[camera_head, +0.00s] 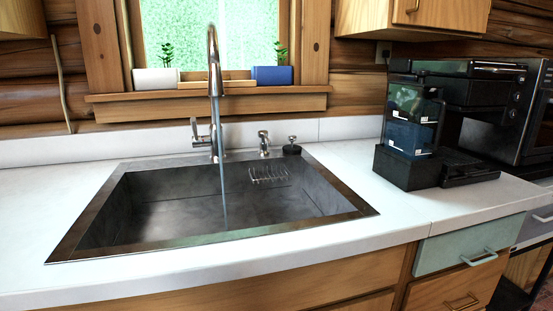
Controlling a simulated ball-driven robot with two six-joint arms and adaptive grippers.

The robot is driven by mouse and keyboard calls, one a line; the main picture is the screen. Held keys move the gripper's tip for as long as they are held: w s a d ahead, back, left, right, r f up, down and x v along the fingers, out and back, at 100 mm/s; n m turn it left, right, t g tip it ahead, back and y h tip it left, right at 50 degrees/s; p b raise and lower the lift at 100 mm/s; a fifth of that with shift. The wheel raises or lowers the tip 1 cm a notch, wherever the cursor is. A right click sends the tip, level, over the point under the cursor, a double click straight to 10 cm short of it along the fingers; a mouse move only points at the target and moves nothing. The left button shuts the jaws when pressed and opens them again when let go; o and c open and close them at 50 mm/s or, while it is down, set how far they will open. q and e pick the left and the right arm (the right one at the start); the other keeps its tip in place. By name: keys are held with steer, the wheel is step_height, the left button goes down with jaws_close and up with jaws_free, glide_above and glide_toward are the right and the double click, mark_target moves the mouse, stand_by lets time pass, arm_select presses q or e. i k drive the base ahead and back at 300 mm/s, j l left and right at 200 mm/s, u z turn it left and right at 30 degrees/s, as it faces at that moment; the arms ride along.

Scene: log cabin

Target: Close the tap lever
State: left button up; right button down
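The tap (214,90) is a tall metal gooseneck behind the middle of the sink. A stream of water (223,190) falls from its spout into the basin. The tap lever (196,132) sticks out from the left side of the tap's base, its handle pointing upward. The dark metal sink (110,210) is set into the white counter. Neither of my grippers shows in the view.
A wire rack (268,174) hangs inside the sink. A small dispenser (264,143) and a dark stopper (292,147) stand right of the tap. A black coffee machine (408,166) stands on the right counter. The left counter is clear.

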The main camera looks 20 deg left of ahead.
mark_target(196, 139)
steer(key=u, duration=1.2)
